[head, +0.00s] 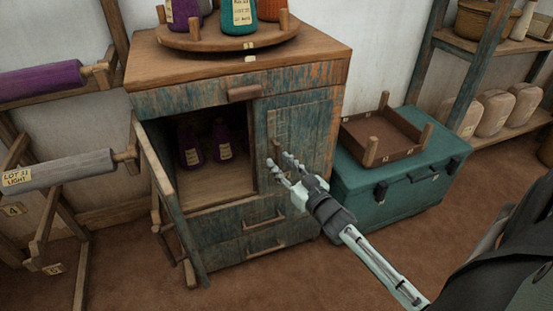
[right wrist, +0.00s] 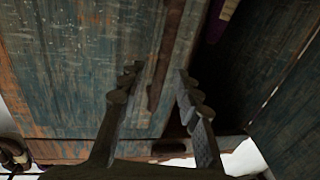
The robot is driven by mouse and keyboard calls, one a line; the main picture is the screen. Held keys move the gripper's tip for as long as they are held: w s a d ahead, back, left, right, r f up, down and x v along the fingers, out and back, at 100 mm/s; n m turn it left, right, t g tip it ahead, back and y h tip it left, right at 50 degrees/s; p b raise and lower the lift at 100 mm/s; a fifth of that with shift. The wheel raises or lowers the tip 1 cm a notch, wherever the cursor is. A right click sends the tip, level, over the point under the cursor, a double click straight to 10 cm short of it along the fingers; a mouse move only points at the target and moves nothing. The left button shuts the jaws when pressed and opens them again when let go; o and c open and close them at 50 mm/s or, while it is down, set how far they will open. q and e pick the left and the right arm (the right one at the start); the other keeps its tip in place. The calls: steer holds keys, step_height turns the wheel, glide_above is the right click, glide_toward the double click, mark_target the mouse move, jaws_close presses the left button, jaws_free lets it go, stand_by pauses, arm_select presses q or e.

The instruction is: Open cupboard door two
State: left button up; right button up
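The cupboard (head: 220,225) is worn blue-green wood with a brown top. Its left door (head: 165,185) stands swung open. Its right door (head: 310,120) looks shut and has an upright wooden handle (head: 277,150). My right gripper (head: 284,166) is at that handle, its fingers apart. In the right wrist view the handle (right wrist: 165,60) shows between the two fingers of the gripper (right wrist: 156,85); I cannot tell whether they touch it. The closed door's face (right wrist: 80,70) fills the left of that view. My left gripper is not in view.
Purple bottles (head: 190,145) stand inside the open side. A drawer handle (head: 244,92) sits above the doors, two drawers below. A teal chest (head: 400,185) bearing a wooden tray (head: 385,135) stands close on the right. A round stand with bottles (head: 228,35) is on top.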

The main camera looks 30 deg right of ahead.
steer(key=shift+w+d, duration=0.1)
steer(key=shift+w, duration=1.05)
jaws_close()
